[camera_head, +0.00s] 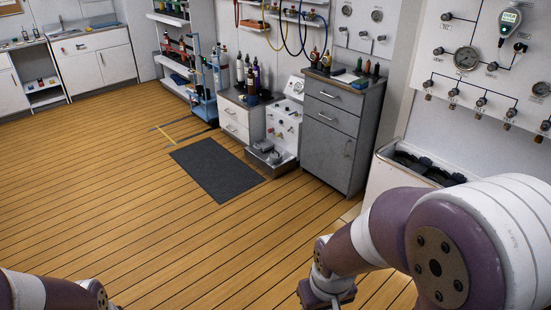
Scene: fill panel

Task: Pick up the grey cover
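I cannot single out a grey cover for certain. Small grey pieces (268,148) lie on a low tray at the foot of the white panel unit, too small to identify. Both my arms show only in part: the left one at the bottom left edge, the right one large at the lower right. Neither gripper's fingers are in the picture.
A dark mat (216,170) lies on the open wooden floor (100,200). A grey cabinet (340,128) with items on top stands right of the white panel unit (284,124). A gauge panel (480,65) is at right, above an open white bin (388,178). A blue trolley (203,106) stands further back.

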